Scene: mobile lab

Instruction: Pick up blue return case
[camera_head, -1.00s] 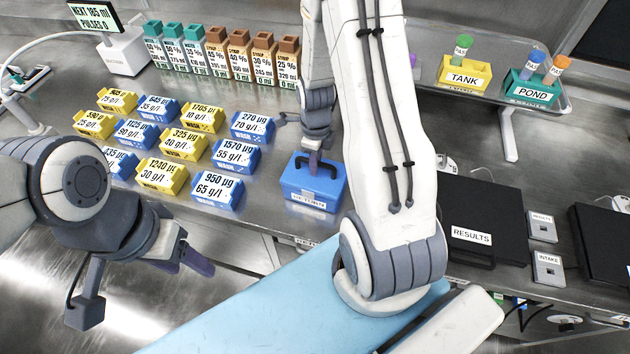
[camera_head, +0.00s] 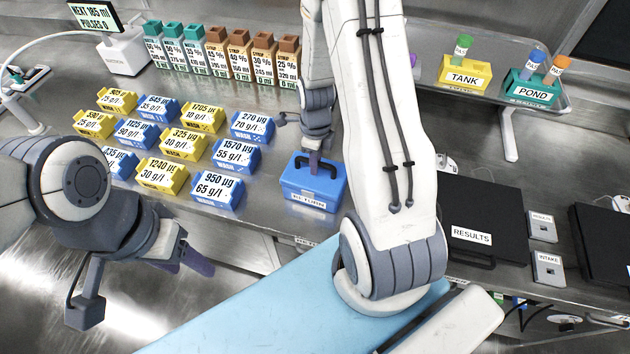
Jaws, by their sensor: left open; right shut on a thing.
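The blue return case (camera_head: 308,190) stands upright on the steel bench near its front edge, with a dark handle on top and a white label on its front. My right gripper (camera_head: 315,168) comes down from above and is shut on the case's handle. My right arm hides part of the bench behind and beside the case. The case appears to rest on the bench. My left gripper (camera_head: 190,262) hangs at the lower left, in front of the bench edge, open and empty, well away from the case.
Several blue and yellow labelled boxes (camera_head: 217,190) stand in rows left of the case. Teal and brown bottles (camera_head: 240,55) line the back. A black results case (camera_head: 478,225) lies to the right. Yellow tank (camera_head: 465,74) and teal pond (camera_head: 533,90) holders sit on a tray at the back right.

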